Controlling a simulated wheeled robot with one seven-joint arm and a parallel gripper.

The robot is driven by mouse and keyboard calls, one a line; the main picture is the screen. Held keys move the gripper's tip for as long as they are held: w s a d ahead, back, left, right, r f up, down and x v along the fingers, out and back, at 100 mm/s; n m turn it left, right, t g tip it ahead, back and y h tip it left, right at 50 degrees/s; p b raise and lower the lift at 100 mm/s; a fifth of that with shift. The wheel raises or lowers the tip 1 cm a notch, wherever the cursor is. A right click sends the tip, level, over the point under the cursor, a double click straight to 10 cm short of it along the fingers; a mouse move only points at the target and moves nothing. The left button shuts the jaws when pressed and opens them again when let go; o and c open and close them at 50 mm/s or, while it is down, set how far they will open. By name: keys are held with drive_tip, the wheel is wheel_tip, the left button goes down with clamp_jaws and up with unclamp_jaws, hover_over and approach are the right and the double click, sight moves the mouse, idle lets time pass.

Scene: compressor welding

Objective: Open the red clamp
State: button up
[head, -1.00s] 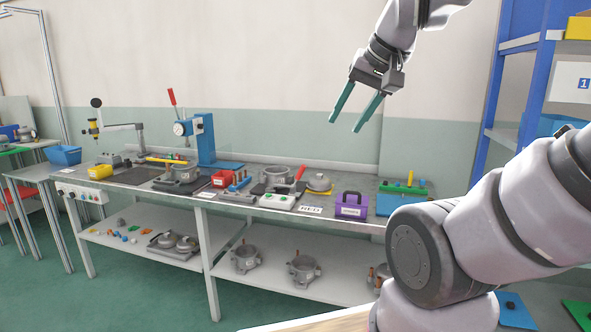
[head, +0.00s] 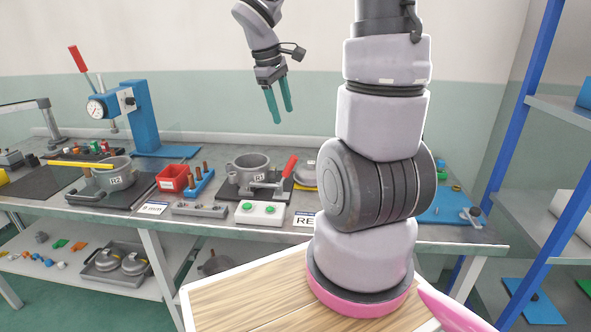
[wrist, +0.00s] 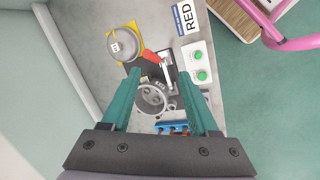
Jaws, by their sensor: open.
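The red clamp's handle (head: 289,166) is a red lever slanting up beside the grey housing marked R1 (head: 248,168) on the workbench. In the wrist view the red handle (wrist: 150,56) lies between and beyond my fingers, joined to a metal clamp arm (wrist: 168,73) above the open housing (wrist: 151,98). My gripper (head: 283,115) has two green fingers, spread and empty. It hangs above the bench, apart from the clamp. In the wrist view my gripper (wrist: 158,76) points down toward the clamp. My arm hides part of the bench to the right.
A white box with green buttons (head: 260,212) stands in front of the clamp. A RED sign (wrist: 186,19) lies near it. A red bin (head: 172,179) and blue rack (head: 199,183) stand left of the housing. A blue press (head: 140,115) rises further left. The air around my gripper is clear.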

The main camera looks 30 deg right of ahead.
drive_tip(key=w+d+f+n, duration=0.2)
drive_tip(key=f, duration=0.5)
drive_tip(key=w+d+f+n+g, duration=0.1)
drive_tip(key=d+f+n, duration=0.1)
drive_tip(key=f, duration=0.6)
drive_tip(key=w+d+f+n+g+h, duration=0.1)
drive_tip(key=w+d+f+n, duration=0.1)
drive_tip(key=f, duration=0.5)
drive_tip(key=shift+w+d+f+n, duration=0.2)
drive_tip(key=shift+w+d+n, duration=0.15)
drive_tip(key=shift+d, duration=0.2)
drive_tip(key=shift+c, duration=0.3)
clamp_jaws()
